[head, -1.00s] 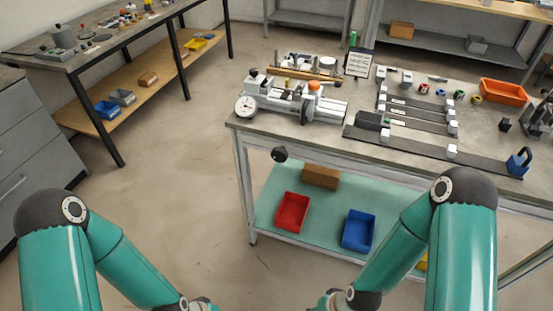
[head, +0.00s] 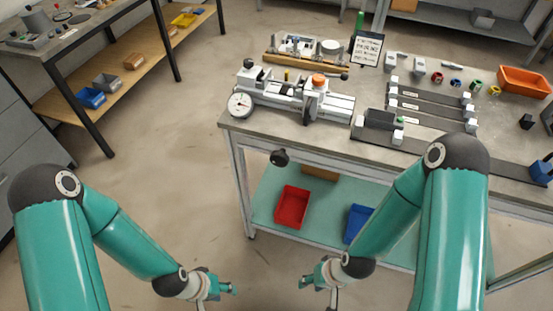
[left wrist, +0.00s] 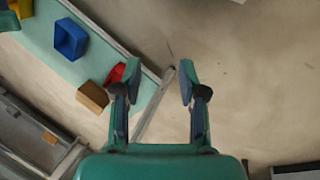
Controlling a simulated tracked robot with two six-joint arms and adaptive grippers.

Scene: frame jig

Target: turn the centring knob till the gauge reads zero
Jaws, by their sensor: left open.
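A black knob (head: 279,157) shows below the bench's front edge. I cannot tell which is the centring knob. My left gripper (head: 232,288) is open and empty, low in front of the bench; its fingers (left wrist: 160,72) show apart in the left wrist view. My right gripper (head: 303,283) is low, touching nothing visible; its finger opening is unclear.
Under the bench (head: 345,142), a green shelf holds a red bin (head: 292,206), a blue bin (head: 357,222) and a brown box (head: 320,172). A sign (head: 368,49) stands behind the jig. Slotted rails and an orange tray (head: 524,81) lie right. Floor left of the bench is clear.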

